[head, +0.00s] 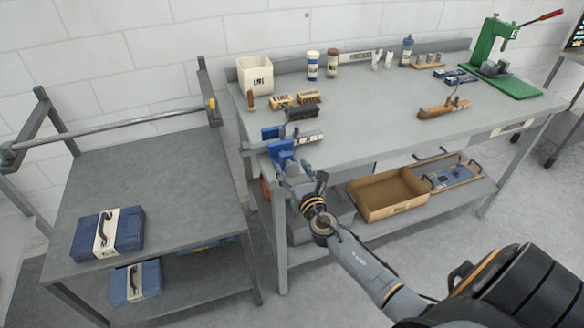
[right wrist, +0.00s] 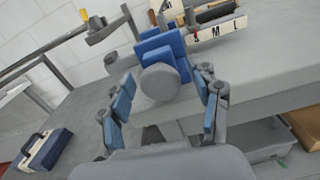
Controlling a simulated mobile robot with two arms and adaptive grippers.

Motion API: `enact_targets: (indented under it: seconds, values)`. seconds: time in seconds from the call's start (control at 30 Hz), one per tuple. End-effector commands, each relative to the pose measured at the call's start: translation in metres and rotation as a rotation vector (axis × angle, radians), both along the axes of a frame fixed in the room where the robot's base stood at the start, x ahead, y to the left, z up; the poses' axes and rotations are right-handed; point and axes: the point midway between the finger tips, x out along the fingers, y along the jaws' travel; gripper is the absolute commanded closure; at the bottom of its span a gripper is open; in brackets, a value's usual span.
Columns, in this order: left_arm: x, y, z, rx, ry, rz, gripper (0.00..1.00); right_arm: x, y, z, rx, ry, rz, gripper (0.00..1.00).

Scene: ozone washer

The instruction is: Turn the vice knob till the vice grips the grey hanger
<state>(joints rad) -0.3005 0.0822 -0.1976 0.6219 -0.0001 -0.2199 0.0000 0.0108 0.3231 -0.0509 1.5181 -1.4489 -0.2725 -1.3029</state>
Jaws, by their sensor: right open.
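The blue vice (head: 283,152) is mounted at the left front corner of the grey workbench. In the right wrist view the blue vice (right wrist: 153,47) has its round grey knob (right wrist: 160,83) facing me. A grey piece (right wrist: 121,62) shows at the left of the jaws, likely the grey hanger; I cannot tell whether the jaws touch it. My right gripper (head: 290,182) is just in front of the vice. In the wrist view its open fingers (right wrist: 164,90) stand on either side of the knob, with gaps visible. My left gripper is out of view.
A cart with a rail and a blue case (head: 122,233) stands at the left. The workbench (head: 370,115) carries a white bin (head: 255,75), a wood plane (head: 445,107) and a green press (head: 495,55). A cardboard box (head: 388,194) sits on its lower shelf.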

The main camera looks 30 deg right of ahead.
Motion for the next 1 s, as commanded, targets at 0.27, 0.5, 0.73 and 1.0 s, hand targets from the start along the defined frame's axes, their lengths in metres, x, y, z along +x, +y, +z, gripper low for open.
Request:
enact_targets:
  seconds: [0.27,0.5,0.73,1.0]
  values:
    - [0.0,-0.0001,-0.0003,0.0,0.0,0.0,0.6,0.0076,-0.0016,-0.0001,0.001,0.001,0.0,0.37]
    - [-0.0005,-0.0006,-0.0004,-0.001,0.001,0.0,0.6,0.0072,-0.0016,-0.0001,0.001,0.001,0.0,0.62]
    - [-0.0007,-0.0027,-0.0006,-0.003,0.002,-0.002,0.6,0.0071,-0.0017,-0.0001,0.002,0.001,0.0,0.92]
    - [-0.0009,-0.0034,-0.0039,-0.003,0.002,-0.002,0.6,0.007,-0.002,-0.0009,0.052,-0.012,-0.001,0.92]
